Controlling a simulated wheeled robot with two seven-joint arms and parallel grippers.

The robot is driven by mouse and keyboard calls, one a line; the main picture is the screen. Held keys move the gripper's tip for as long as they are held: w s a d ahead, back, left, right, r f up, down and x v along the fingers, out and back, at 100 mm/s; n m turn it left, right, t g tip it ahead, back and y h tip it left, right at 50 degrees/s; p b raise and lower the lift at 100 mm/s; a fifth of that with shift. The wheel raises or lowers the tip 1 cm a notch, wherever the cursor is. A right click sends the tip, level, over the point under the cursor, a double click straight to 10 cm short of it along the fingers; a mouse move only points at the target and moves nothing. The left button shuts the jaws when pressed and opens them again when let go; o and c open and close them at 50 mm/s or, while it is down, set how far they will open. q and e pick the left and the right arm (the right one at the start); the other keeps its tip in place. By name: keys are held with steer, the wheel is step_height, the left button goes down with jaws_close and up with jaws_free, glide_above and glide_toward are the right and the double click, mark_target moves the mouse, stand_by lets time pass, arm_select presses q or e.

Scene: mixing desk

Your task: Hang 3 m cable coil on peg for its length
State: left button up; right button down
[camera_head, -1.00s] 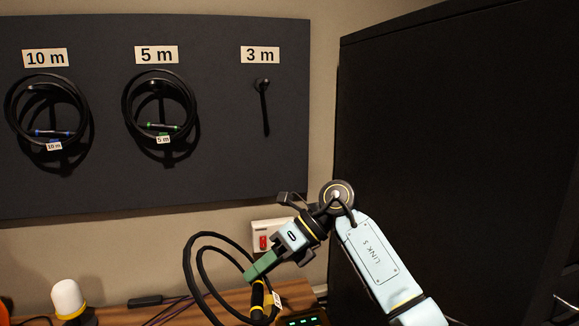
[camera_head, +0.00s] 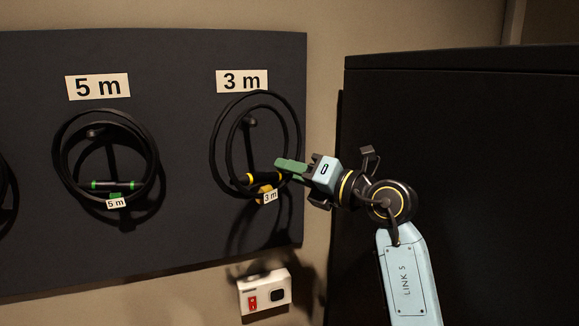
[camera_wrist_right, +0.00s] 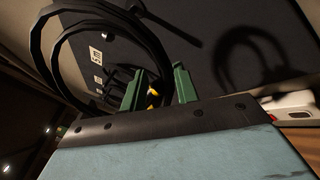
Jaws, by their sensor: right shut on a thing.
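The 3 m cable coil (camera_head: 214,150) is a black loop with yellow bands and a white "3 m" tag. My right gripper (camera_head: 284,168) is shut on it at its lower right side, with green fingertips. The coil is upright in front of the 3 m peg (camera_head: 250,122), under the "3 m" label (camera_head: 242,81). The peg shows inside the loop's outline; I cannot tell whether the loop is around it. In the right wrist view the coil (camera_wrist_right: 38,50) is at the left, with a yellow bit between the fingers (camera_wrist_right: 156,88). My left gripper is not in view.
The dark board (camera_head: 185,70) carries a 5 m coil (camera_head: 65,160) hanging left of the 3 m place. A black cabinet (camera_head: 460,110) stands close on the right beside my right arm. A white box with a red switch (camera_head: 264,292) is below the board.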

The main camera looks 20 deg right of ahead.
steer(key=shift+w+a, duration=0.1)
steer(key=shift+w, duration=0.45)
steer(key=shift+w+f, duration=0.1)
steer(key=shift+w, duration=1.4)
steer(key=shift+w+a+f, duration=0.1)
steer(key=shift+w, duration=3.05)
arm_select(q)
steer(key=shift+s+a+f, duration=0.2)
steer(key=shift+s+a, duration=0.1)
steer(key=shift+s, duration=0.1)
arm_select(e)
steer(key=shift+w+f, duration=0.1)
steer(key=shift+f, duration=0.25)
steer(key=shift+f, duration=0.1)
